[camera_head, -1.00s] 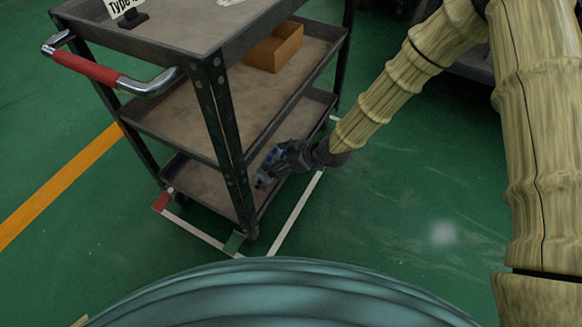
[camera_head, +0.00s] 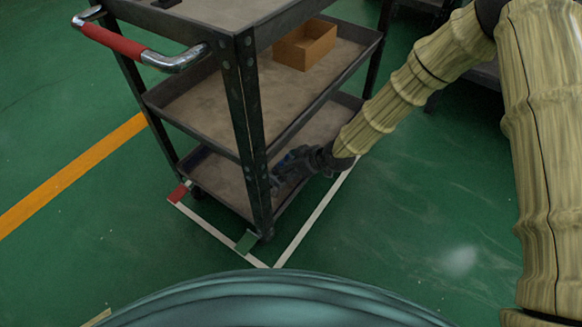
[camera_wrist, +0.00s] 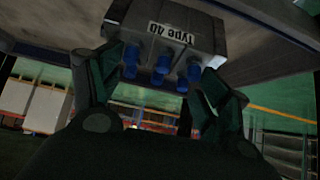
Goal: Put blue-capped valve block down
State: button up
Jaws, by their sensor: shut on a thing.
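The blue-capped valve block (camera_wrist: 195,43) is a grey block with several blue caps and a "Type 40" label, seen in the wrist view. My gripper (camera_wrist: 160,72) is shut on it, one finger on each side. In the head view my gripper (camera_head: 297,165) reaches in at the right side of the cart (camera_head: 250,120), in the gap between the middle shelf and the bottom shelf (camera_head: 222,180). There the block is dark and largely hidden behind the cart post and gripper. I cannot tell whether it touches the shelf.
A dark corner post (camera_head: 253,140) stands left of my gripper. A red handle (camera_head: 110,40) juts out at left. Green floor (camera_head: 400,230) is free at right.

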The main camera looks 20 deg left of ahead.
jog(key=shift+w+a+r+g+h+b, duration=0.15)
jog(key=shift+w+a+h+b, duration=0.1)
jog(key=shift+a+h+b, duration=0.3)
jog(key=shift+w+a+r+g+h+b, duration=0.15)
jog(key=shift+w+a+h+b, duration=0.1)
jog(key=shift+a+h+b, duration=0.3)
jog(key=shift+f+b, duration=0.45)
jog(key=shift+f, duration=0.35)
jog(key=shift+f, duration=0.1)
jog(key=o, duration=2.1)
jog(key=shift+s, duration=0.1)
jog(key=shift+p+v, duration=2.7)
jog(key=shift+v, duration=3.35)
